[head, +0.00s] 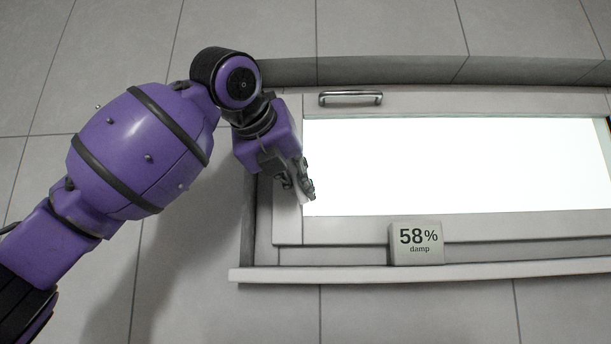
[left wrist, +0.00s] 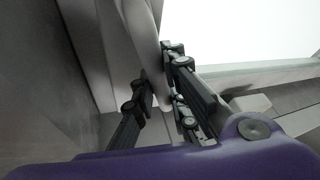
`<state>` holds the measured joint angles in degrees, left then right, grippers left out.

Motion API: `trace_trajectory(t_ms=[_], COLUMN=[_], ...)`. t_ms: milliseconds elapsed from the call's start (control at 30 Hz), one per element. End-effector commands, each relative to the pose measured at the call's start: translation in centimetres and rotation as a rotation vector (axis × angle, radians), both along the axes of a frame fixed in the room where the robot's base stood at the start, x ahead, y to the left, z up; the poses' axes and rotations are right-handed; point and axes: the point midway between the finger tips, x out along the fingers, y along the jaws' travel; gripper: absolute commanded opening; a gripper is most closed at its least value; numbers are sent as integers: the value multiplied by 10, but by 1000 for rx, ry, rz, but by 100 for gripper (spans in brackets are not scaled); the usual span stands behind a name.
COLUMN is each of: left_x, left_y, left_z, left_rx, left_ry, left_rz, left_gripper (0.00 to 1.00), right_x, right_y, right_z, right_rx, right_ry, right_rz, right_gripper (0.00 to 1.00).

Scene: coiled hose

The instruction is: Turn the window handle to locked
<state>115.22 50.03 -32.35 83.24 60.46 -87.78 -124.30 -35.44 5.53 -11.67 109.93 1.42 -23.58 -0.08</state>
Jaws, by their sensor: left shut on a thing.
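The window (head: 288,225) has a pale frame around a bright pane. My left gripper (head: 305,188) is at the lower part of the window's left frame side. It is shut on the window handle. In the left wrist view, the pale handle (left wrist: 146,38) runs down from the top edge and passes between the dark fingers (left wrist: 158,78). In the head view the gripper covers most of the handle, so its angle is hard to tell. My right gripper is not in view.
A chrome bar (head: 350,98) is on the top of the frame. Grey tiled wall surrounds the window, with clear space below the sill.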

Motion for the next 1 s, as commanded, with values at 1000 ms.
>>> trace_trajectory(t_ms=[1000], left_x=[-2], left_y=[25], left_z=[-1], left_rx=[360], left_ry=[-6], left_rz=[1], left_gripper=[0], right_x=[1], right_y=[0], right_z=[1], right_rx=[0], right_ry=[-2], right_rz=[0], right_gripper=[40])
